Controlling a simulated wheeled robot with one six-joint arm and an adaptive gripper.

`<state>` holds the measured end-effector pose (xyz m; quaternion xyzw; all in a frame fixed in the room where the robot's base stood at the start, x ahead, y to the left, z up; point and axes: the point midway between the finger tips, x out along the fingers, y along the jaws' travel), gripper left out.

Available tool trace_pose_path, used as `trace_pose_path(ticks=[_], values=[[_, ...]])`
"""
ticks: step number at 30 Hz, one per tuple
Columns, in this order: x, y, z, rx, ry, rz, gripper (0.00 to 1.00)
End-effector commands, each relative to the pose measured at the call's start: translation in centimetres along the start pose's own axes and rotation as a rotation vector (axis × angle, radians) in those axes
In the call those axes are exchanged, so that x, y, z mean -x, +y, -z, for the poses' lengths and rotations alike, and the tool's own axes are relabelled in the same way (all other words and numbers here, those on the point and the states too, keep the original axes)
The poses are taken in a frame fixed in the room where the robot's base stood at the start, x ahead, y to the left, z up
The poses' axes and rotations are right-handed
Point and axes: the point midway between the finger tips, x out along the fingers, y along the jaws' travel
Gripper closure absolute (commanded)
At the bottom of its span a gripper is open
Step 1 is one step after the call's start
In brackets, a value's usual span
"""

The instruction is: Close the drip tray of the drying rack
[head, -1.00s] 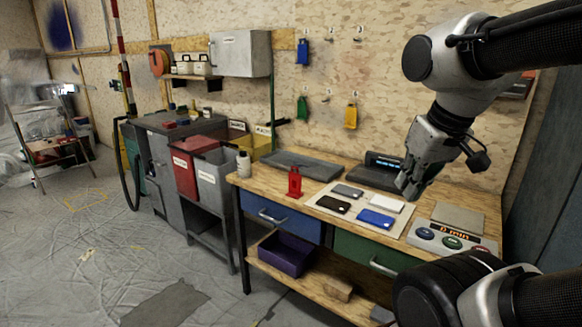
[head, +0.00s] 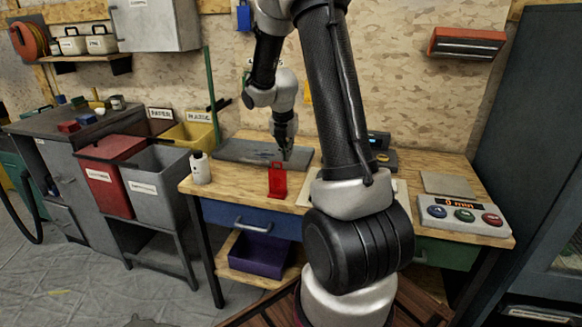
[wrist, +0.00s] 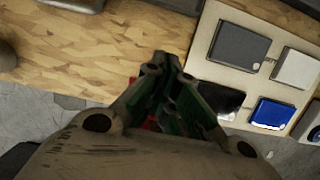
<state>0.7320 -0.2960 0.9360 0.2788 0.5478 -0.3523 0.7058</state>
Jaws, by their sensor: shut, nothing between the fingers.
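No drying rack or drip tray can be made out for certain in either current view. My gripper (head: 285,157) is shut and empty, pointing down over the workbench. In the head view it is behind the upright red stand (head: 277,180) and in front of or over the dark grey flat tray (head: 236,150) at the back of the bench. I cannot tell how high it is. The wrist view shows my gripper (wrist: 167,66) over the bench, hiding most of a red thing beneath it.
The wooden workbench (head: 222,187) has a blue drawer (head: 225,214), with a purple bin (head: 258,255) below. A pale mat (wrist: 203,65) holds several flat pieces. A button panel (head: 465,215) is at right, grey and red bins (head: 160,185) at left. My arm blocks the bench middle.

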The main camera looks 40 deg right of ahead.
Motion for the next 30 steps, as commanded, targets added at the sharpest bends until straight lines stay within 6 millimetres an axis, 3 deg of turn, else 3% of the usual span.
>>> trace_pose_path(ticks=[7,18,24,30], values=[[-3.2,-0.1,0.0,0.028,0.006,0.004,1.00],[-10.8,-0.1,-0.1,0.024,0.005,0.003,1.00],[-11.2,0.1,-3.0,0.023,0.002,0.003,1.00],[-11.3,0.1,-3.9,0.025,0.002,0.002,1.00]])
